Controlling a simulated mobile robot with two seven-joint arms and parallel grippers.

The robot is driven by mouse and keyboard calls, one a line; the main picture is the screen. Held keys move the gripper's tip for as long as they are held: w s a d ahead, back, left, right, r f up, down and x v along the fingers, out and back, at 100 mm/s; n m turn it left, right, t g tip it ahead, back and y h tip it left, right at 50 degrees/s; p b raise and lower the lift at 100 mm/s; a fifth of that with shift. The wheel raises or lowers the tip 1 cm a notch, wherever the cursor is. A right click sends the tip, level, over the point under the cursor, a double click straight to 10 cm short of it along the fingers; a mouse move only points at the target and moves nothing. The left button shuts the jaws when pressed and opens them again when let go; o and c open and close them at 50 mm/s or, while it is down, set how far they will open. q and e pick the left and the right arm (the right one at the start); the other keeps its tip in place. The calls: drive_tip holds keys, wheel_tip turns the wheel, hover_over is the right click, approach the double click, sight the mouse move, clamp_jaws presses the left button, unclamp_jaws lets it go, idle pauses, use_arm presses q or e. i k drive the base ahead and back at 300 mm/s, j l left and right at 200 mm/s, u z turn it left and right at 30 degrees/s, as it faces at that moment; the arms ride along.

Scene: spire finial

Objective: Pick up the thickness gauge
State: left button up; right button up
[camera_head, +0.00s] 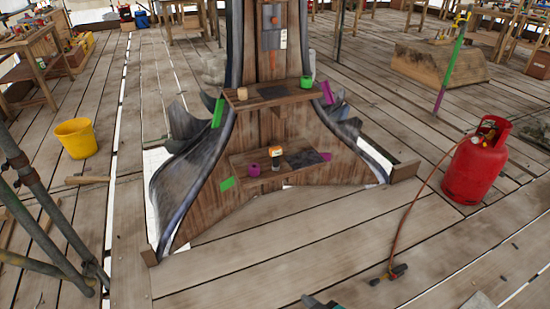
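No thing can be told for sure as the thickness gauge at this size. A small orange and white item (275,153) stands on the lower wooden shelf (243,170) of the spire, and it may be the gauge. A purple cup-like item (254,170) and a small jar (276,166) are beside it, with a dark flat piece (304,158) to the right. The upper shelf (240,104) bears a tan pot (242,93), a dark flat sheet (273,92) and a green cup (306,82). Neither of my grippers shows.
A red gas cylinder (476,165) with a hose (417,208) lying on the planks stands at right. A yellow bucket (76,138) stands at left, near scaffold poles (40,230). A partly cut-off teal and dark item (321,303) is at the bottom edge. Planks before the spire are mostly clear.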

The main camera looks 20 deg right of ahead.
sight(275, 152)
drive_tip(key=i+j+z, duration=0.25)
drive_tip(key=i, duration=0.25)
drive_tip(key=i+j+z, duration=0.2)
drive_tip(key=i, duration=0.3)
drive_tip(key=l, duration=0.1)
